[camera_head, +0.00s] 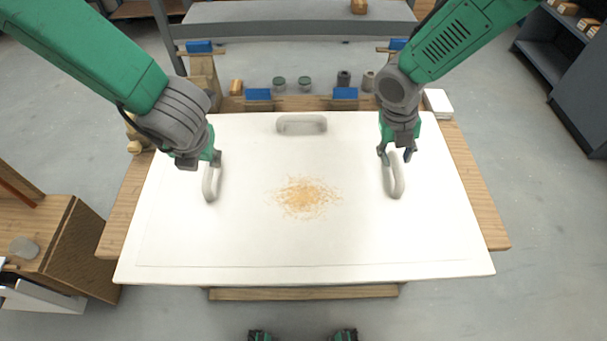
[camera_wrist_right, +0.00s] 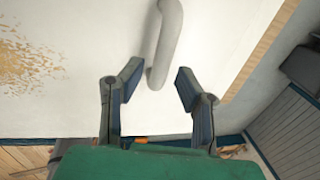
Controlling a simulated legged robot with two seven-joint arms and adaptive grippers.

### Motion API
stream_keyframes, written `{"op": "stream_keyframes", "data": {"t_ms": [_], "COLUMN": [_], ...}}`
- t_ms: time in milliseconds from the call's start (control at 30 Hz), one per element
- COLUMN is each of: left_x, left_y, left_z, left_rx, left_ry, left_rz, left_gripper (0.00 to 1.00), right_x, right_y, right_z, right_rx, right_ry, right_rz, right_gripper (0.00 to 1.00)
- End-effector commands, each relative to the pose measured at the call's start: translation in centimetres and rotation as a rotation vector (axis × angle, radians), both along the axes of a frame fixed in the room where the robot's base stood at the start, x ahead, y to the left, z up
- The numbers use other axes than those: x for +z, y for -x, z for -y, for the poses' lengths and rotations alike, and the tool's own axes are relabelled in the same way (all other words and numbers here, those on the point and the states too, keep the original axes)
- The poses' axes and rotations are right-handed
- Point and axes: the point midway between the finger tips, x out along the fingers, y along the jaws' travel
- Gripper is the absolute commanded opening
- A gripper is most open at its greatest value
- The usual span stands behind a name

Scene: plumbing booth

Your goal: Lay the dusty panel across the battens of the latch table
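The dusty panel (camera_head: 240,240) is a wide white board with a patch of orange-tan dust (camera_head: 305,197) at its middle. It lies over a wooden table (camera_head: 480,215); the battens are hidden, so I cannot tell what it rests on. It has a left handle (camera_head: 209,183), a right handle (camera_head: 397,178) and a far handle (camera_head: 302,124). My right gripper (camera_head: 397,154) is open at the far end of the right handle; the right wrist view shows the handle (camera_wrist_right: 166,45) just ahead, between the spread fingers (camera_wrist_right: 155,85). My left gripper (camera_head: 207,160) is by the left handle's far end; its fingers are mostly hidden.
Blue-topped blocks (camera_head: 258,94) and small jars (camera_head: 279,83) stand behind the panel. A white box (camera_head: 438,102) is at the far right corner. A wooden cabinet (camera_head: 60,240) stands at left, a dark shelf (camera_head: 565,60) at far right. Open floor shows at right.

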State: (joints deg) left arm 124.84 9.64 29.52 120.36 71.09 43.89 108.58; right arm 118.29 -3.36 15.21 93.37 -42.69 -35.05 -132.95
Motion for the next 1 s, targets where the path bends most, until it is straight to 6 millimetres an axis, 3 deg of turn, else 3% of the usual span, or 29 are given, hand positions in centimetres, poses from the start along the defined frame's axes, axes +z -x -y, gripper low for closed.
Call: {"op": "stream_keyframes", "data": {"t_ms": [100,333,1000], "left_x": [0.0,0.0,0.0], "left_y": [0.0,-0.1,0.0], "left_z": [0.0,0.0,0.0], "left_rx": [0.0,0.0,0.0], "left_ry": [0.0,0.0,0.0], "left_rz": [0.0,0.0,0.0], "left_gripper": [0.3,0.3,0.3], "right_x": [2.7,5.7,6.3], "right_y": [-0.1,-0.1,0.0], "right_z": [-0.6,-1.2,-1.3], "right_rx": [0.001,0.001,0.002], "right_ry": [-0.002,-0.001,0.0], "right_rz": [0.003,0.001,-0.001], "right_gripper": [0.3,0.3,0.3]}}
